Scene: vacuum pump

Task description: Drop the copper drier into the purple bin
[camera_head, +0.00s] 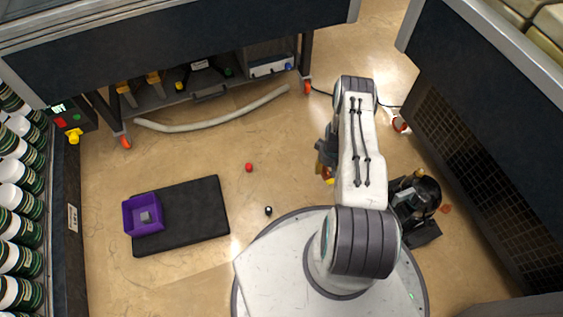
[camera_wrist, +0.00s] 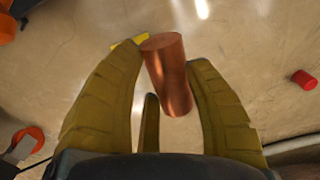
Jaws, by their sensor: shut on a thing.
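In the head view my gripper (camera_head: 324,160) is right of centre, partly hidden by my arm, and the drier cannot be made out clearly there. The purple bin (camera_head: 143,230) is an open box at the left, on a black mat, with a small grey block (camera_head: 146,217) inside. My gripper is well to the right of the bin.
The black mat (camera_head: 195,215) extends right of the bin. A red cap (camera_head: 249,167) and a small black piece (camera_head: 268,211) lie on open floor between. A dark pump (camera_head: 418,198) stands right of my arm. A pale hose (camera_head: 210,122) lies before the back bench.

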